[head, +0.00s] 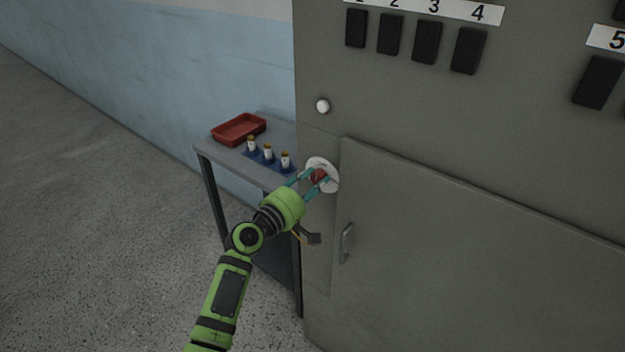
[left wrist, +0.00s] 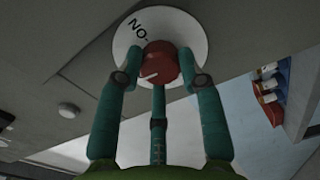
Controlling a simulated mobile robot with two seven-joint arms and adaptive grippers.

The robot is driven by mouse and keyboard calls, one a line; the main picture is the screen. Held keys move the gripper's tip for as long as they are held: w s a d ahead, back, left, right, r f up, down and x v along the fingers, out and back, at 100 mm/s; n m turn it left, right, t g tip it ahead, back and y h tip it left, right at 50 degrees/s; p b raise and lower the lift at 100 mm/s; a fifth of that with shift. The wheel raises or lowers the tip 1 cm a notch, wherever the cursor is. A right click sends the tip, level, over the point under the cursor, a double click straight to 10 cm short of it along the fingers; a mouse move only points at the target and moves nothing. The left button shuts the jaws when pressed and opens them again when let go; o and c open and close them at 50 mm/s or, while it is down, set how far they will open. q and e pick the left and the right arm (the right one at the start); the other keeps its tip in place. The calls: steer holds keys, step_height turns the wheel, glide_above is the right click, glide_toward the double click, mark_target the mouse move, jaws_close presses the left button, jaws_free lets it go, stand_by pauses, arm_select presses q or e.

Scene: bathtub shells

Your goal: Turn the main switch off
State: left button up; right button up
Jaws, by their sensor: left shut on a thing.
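The main switch is a red knob (head: 319,174) on a round white plate (head: 322,163), set in the grey cabinet's front near its left edge. In the left wrist view the red knob (left wrist: 160,62) has a pale pointer line, and the white plate (left wrist: 186,22) bears lettering that looks like "ON" seen upside down. My left gripper (head: 314,178) is shut on the red knob, with its teal fingers around it. In the left wrist view the fingers (left wrist: 158,75) reach the knob from both sides and below. My right gripper is not in view.
The grey cabinet (head: 480,140) has a door with a handle (head: 346,243), a white round button (head: 322,105) and several black switches (head: 427,42). A side table (head: 205,148) left of it holds a red tray (head: 239,128) and small bottles (head: 267,153). Open floor lies left.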

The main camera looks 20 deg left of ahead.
arm_select(q)
steer(key=shift+d+f+n, duration=0.1)
steer(key=shift+n, duration=0.5)
steer(key=o, duration=1.2)
steer(key=shift+c, duration=0.2)
steer(key=v, duration=1.2)
